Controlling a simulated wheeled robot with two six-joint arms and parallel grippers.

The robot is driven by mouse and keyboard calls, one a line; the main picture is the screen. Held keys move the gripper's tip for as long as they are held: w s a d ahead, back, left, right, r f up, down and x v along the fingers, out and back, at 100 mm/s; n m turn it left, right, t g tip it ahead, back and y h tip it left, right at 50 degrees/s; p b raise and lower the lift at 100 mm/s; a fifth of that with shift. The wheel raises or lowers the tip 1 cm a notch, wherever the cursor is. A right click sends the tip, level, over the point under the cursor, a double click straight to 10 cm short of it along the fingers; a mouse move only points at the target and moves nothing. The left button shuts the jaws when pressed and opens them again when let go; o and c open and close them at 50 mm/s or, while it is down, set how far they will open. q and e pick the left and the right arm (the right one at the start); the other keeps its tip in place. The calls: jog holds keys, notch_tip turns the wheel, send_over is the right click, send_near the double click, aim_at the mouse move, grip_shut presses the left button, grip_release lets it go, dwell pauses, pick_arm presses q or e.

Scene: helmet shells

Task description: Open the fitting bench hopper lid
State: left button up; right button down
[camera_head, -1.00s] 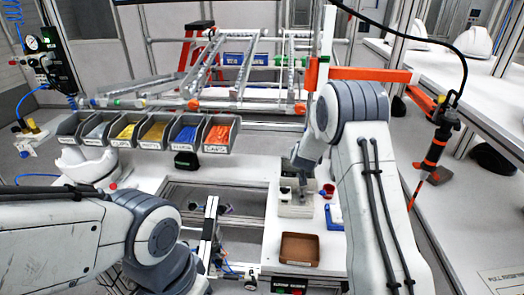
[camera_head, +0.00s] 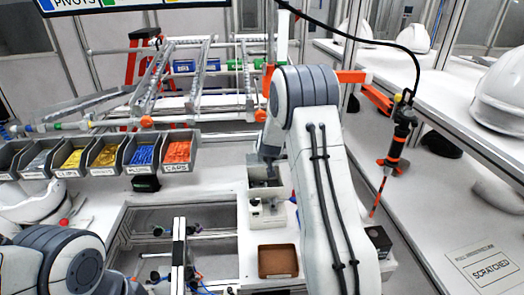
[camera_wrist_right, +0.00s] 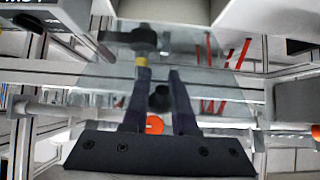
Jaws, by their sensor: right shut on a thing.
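The hopper is a pale beige box (camera_head: 266,214) on the bench, right of the frame opening in the head view. My right gripper (camera_head: 266,158) reaches down at the hopper's far end. In the right wrist view, a clear, greyish panel (camera_wrist_right: 105,88), which looks like the hopper lid, spreads around my right gripper (camera_wrist_right: 158,85). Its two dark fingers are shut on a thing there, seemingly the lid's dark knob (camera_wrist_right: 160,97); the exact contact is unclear. The lid's angle is hard to tell. My left arm shows at the lower left of the head view, its gripper out of view.
Several grey parts bins (camera_head: 105,155) stand left of the hopper. A brown tray (camera_head: 278,261) lies in front of it. An orange-and-black tool (camera_head: 396,145) hangs at the right. White helmet shells (camera_head: 500,90) sit on the right bench.

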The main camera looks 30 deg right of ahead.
jog(key=shift+s+a+f, duration=0.1)
jog(key=shift+s+f, duration=0.1)
jog(key=shift+f, duration=0.3)
dwell(0.4)
jog(key=c, duration=0.7)
grip_release()
jog(key=shift+w, duration=0.15)
jog(key=shift+r, duration=0.15)
jog(key=shift+r, duration=0.1)
jog(key=shift+r, duration=0.15)
jog(key=b+v, duration=0.1)
jog(key=v, duration=0.9)
jog(key=shift+b, duration=0.35)
